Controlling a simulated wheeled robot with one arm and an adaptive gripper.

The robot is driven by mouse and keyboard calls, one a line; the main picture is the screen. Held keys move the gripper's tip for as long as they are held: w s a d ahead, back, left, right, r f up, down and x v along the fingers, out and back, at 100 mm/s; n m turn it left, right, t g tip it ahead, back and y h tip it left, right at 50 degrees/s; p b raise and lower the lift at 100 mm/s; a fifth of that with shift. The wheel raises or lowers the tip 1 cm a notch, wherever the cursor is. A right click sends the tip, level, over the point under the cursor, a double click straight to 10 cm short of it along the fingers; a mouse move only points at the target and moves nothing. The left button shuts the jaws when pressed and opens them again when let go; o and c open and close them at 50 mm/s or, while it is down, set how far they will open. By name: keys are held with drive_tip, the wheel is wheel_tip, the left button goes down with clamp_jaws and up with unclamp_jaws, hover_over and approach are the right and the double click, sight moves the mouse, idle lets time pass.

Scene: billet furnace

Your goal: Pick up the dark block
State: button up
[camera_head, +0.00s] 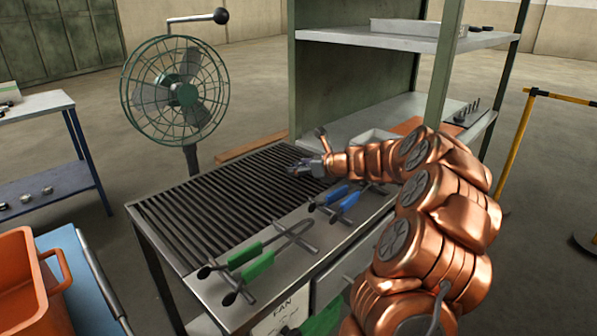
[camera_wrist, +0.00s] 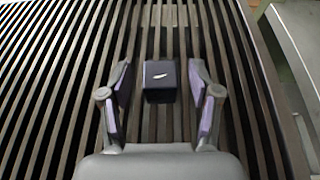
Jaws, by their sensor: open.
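The dark block (camera_wrist: 160,82) is a small black cube with a pale mark on its top. In the wrist view it sits on the slatted rack, between and slightly beyond the fingers of my gripper (camera_wrist: 160,105). The fingers are open, one on each side, with gaps to the block. In the head view my gripper (camera_head: 308,168) is over the far right part of the rack (camera_head: 215,205). I cannot make out the block clearly there.
Green-handled tongs (camera_head: 250,254) and blue-handled tongs (camera_head: 340,196) lie along the rack's front ledge. A green fan (camera_head: 180,92) stands behind the rack. A shelf unit (camera_head: 395,38) rises behind my arm. An orange bin (camera_head: 25,285) is at left.

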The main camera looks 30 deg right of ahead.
clamp_jaws()
idle(0.5)
